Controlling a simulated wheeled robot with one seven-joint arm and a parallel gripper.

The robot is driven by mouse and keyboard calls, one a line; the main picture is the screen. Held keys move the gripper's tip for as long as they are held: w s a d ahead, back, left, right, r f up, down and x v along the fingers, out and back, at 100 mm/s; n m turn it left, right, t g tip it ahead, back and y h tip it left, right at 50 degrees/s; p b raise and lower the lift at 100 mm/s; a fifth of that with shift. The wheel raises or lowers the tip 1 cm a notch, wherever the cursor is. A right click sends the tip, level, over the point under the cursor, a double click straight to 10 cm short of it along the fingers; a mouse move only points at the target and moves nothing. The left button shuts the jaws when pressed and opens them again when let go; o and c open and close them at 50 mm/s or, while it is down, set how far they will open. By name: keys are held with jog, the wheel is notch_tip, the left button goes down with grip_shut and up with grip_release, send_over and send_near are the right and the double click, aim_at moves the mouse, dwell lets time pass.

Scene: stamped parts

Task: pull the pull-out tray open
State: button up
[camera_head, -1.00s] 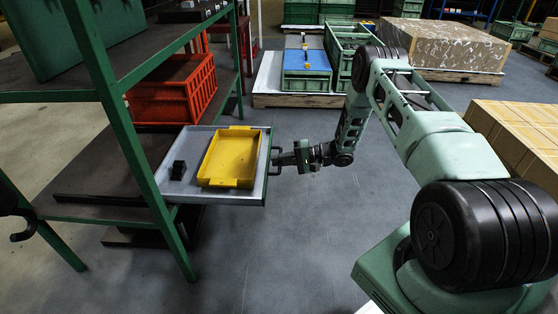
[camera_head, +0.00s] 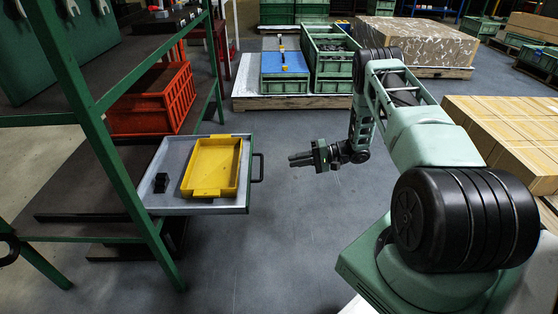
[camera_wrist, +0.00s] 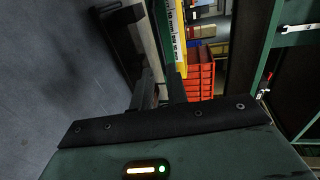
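The pull-out tray (camera_head: 175,205) sticks far out from the green-framed shelf in the head view, light grey with a green front edge. Its dark bar handle (camera_head: 259,168) is on the right side and is free. A yellow bin (camera_head: 212,167) and a small black block (camera_head: 161,183) lie in it. My gripper (camera_head: 291,159) is in the air to the right of the handle, apart from it, fingers pointing left toward it. In the wrist view the two dark fingers (camera_wrist: 160,86) stand apart with nothing between them.
The shelf's green post (camera_head: 115,165) stands left of the tray. A red crate (camera_head: 155,98) is on the shelf behind. Green crates (camera_head: 330,67) stand on a pallet at the back, and cardboard boxes (camera_head: 505,135) are at right. The grey floor (camera_head: 290,235) in front is clear.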

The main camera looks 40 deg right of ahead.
jog(key=v, duration=0.5)
jog(key=shift+p, duration=0.35)
jog(key=shift+w, duration=0.1)
